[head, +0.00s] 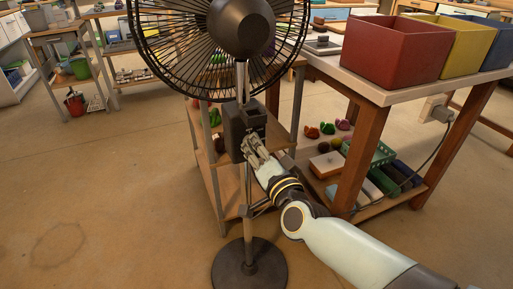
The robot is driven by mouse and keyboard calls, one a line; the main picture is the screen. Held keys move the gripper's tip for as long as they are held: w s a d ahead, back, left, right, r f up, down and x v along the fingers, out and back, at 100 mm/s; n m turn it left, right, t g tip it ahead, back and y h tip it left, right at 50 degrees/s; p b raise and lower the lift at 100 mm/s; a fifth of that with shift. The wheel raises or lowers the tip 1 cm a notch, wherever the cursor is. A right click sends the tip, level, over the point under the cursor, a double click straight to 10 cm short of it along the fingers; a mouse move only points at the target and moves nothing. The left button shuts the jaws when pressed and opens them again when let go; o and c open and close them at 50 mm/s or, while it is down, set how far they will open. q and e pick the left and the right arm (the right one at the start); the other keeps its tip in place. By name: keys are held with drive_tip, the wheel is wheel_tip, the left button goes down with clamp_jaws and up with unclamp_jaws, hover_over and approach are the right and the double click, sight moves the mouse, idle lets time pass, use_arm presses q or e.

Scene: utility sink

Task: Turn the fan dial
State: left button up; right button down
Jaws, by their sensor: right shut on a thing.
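A black standing fan (240,27) with a wire cage stands in front of a shelf, on a pole with a round dark base (249,267). A dark control box (237,127) sits on the pole below the cage. My right gripper (252,146) is at the front lower part of this box, shut on the fan dial. The dial itself is mostly hidden by the fingers, and its setting cannot be seen. My left gripper is not in view.
A workbench with red (397,50), yellow and blue bins stands right of the fan. Its lower shelf holds a green basket (369,152) and rolled items. A cord hangs from an outlet box (437,110). The floor at left is clear.

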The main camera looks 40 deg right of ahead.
idle(0.4)
drive_tip(key=c, duration=1.3)
unclamp_jaws()
drive_tip(key=shift+s, duration=0.1)
drive_tip(key=v, duration=1.1)
drive_tip(key=shift+s+f, duration=0.1)
drive_tip(key=shift+s, duration=0.3)
drive_tip(key=shift+w, duration=0.1)
